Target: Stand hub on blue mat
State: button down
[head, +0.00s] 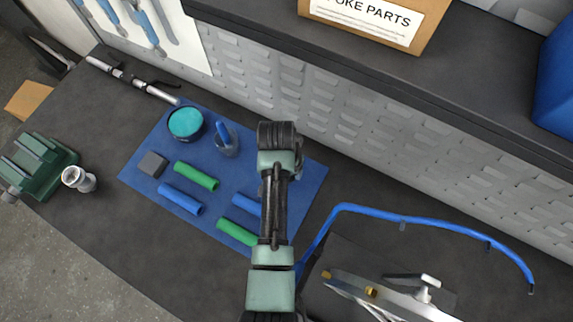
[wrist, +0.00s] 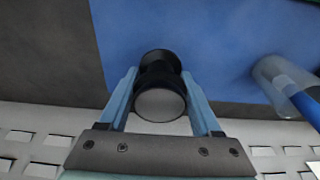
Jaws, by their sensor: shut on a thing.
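The hub (wrist: 160,88), black with a grey round end face, is between the fingers of my gripper (wrist: 158,80) in the wrist view. My gripper is shut on it. The blue mat (head: 240,176) lies on the dark bench in the head view, and also shows behind the hub in the wrist view (wrist: 230,40). The hub is over the mat's edge strip on the wall side; I cannot tell whether it touches the mat. In the head view my arm hides the gripper and the hub.
On the mat are a teal tin (head: 185,122), a clear cup (head: 226,146) with a blue-handled tool, a grey block (head: 153,164) and several green and blue grips. A silver part (head: 78,179) stands by the green vise (head: 38,165). The pegboard wall (head: 380,150) is close behind.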

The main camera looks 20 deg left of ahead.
jog(key=shift+f, duration=0.1)
jog(key=shift+c, duration=0.4)
grip_release()
jog(key=r, duration=0.3)
jog(key=s+r, duration=0.1)
jog(key=r, duration=0.7)
jog(key=shift+s+a+r, duration=0.2)
jog(key=shift+s, duration=0.05)
jog(key=shift+s+r, duration=0.1)
jog(key=shift+r, duration=0.3)
